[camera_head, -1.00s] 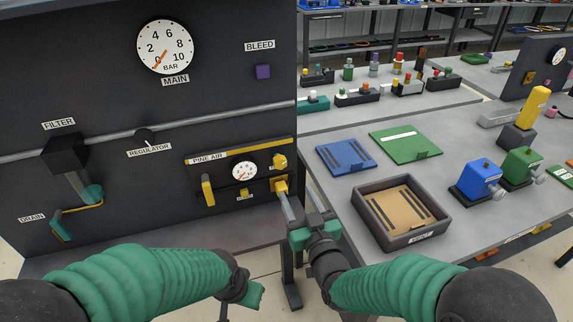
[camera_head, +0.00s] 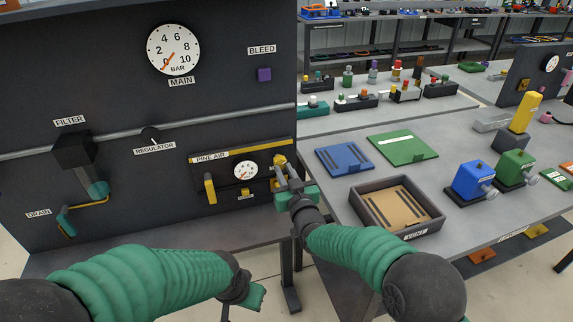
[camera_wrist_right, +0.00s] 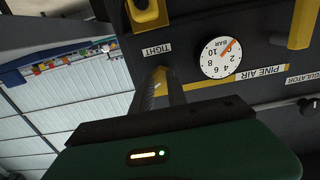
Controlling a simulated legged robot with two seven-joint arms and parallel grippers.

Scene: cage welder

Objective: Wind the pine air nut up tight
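The PINE AIR panel (camera_head: 226,180) has two yellow fittings at its right end. In the right wrist view, a bit of yellow (camera_wrist_right: 160,74) shows between the fingertips of this gripper (camera_wrist_right: 163,82), near the TIGHT label (camera_wrist_right: 157,50). Whether the fingers touch it cannot be told. The lower yellow fitting (camera_wrist_right: 148,12) is clear of the fingers in that view. My left gripper (camera_head: 246,294) hangs low in front of the cabinet, away from the panel; its fingers are unclear.
A yellow handle (camera_head: 210,188) and a small gauge (camera_head: 246,170) sit left of the fittings. The bench (camera_head: 330,205) with a dark tray (camera_head: 432,222) stands close to the right arm.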

